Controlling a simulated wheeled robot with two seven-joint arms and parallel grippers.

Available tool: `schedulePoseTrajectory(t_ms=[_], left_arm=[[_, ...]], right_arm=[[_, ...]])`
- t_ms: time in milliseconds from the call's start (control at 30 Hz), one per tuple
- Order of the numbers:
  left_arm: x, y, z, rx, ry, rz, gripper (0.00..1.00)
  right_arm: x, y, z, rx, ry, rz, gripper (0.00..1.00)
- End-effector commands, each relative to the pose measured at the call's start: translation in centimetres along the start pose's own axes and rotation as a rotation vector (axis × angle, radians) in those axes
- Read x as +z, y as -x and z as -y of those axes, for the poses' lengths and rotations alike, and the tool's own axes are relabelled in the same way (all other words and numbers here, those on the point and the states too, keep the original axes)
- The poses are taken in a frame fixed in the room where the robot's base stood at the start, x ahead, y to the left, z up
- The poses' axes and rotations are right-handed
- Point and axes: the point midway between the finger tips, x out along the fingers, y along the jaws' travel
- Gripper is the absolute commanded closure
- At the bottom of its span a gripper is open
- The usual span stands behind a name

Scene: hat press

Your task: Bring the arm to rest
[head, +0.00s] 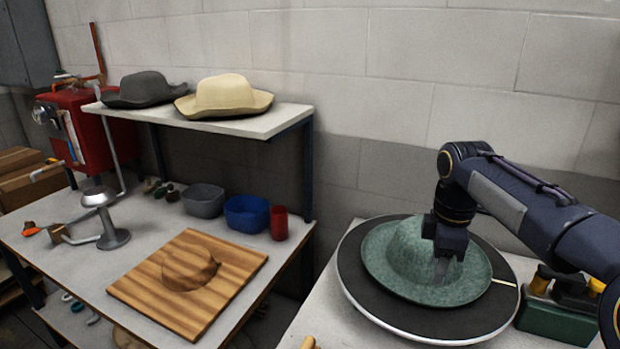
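My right arm comes in from the right. Its gripper (442,268) points down over a green felt hat (400,250) with a wide brim. The hat lies on a round dark turntable (362,290) with a pale rim. The fingers are at the right side of the crown, close above the brim. I cannot tell whether they touch the hat or whether they are open or shut. My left gripper is not in view.
A wooden hat block (225,260) lies on the left table (130,270), near a metal stand (110,225). Grey (203,200) and blue (246,213) bowls and a red cup (279,222) stand behind. A shelf (220,122) holds a dark hat (145,90) and a cream hat (224,95). A green box (555,320) stands right of the turntable.

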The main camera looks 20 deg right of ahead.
Motion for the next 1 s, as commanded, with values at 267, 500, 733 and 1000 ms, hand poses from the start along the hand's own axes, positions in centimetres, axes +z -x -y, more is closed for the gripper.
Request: schedulePoseTrajectory(t_ms=[267,500,733,1000], left_arm=[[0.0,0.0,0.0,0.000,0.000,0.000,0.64],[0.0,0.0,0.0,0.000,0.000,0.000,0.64],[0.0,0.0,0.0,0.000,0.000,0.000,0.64],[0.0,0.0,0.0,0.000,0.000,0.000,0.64]], right_arm=[[-0.7,-0.4,5.3,0.042,-0.221,-0.131,0.65],[-2.8,-3.7,15.7,0.017,-0.696,-0.402,0.65],[-4.4,-7.6,22.0,-0.076,-1.039,-0.571,0.65],[-4.8,-8.8,23.4,-0.113,-1.136,-0.611,0.65]])
